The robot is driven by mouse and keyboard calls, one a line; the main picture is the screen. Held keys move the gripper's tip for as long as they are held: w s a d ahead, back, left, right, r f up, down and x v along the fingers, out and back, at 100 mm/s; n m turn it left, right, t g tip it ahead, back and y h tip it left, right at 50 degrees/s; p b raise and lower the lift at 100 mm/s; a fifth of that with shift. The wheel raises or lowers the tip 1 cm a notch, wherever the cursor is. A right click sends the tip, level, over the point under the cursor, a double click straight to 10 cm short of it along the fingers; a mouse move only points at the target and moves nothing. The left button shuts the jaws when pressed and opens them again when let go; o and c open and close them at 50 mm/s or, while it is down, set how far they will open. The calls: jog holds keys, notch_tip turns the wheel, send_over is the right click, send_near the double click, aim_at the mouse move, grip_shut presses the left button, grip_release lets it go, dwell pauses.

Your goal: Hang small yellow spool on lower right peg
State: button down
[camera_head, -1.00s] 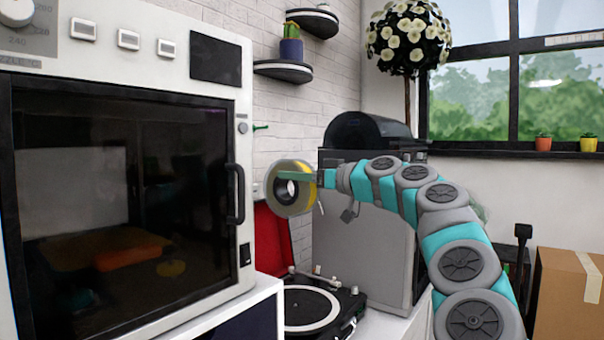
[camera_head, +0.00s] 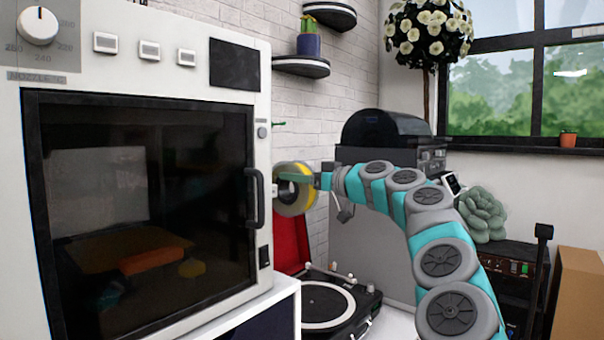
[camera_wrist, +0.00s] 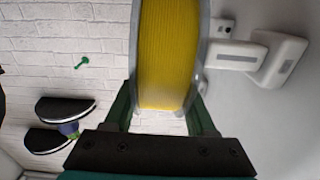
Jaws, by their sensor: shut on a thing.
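The small yellow spool (camera_head: 296,204), yellow filament between pale grey flanges, is in my gripper (camera_head: 292,177) beside the right edge of the white machine. The machine's edge overlaps the spool's left side in the head view. In the wrist view the yellow spool (camera_wrist: 168,50) stands between the two dark green fingers of my gripper (camera_wrist: 163,105), which are shut on it. A green peg (camera_head: 278,123) sticks out of the white brick wall, above and left of the spool. It also shows in the wrist view (camera_wrist: 84,62), apart from the spool. No other peg shows.
The white machine (camera_head: 262,90) with a dark door and handle (camera_head: 257,198) stands close on the left. A turntable (camera_head: 335,305) with a raised red lid (camera_head: 288,245) lies below. Round shelves (camera_head: 300,66) with a potted cactus are above. A grey cabinet stands behind my arm.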

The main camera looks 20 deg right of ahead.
jog(key=shift+w+a+r+p, duration=0.1)
jog(key=shift+w+a+p, duration=0.35)
jog(key=shift+w, duration=0.1)
jog(key=shift+a, duration=0.1)
jog(key=s+a+b, duration=0.1)
jog(key=a, duration=0.1)
jog(key=s+a+b, duration=0.1)
jog(key=a+b, duration=0.1)
jog(key=s+a+b, duration=0.1)
jog(key=s+a, duration=0.1)
jog(key=shift+s+f, duration=0.1)
jog(key=shift+f, duration=0.25)
dwell(0.9)
jog(key=shift+c, duration=0.7)
grip_release()
jog(key=shift+b, duration=0.3)
jog(key=shift+s+d+f, duration=0.1)
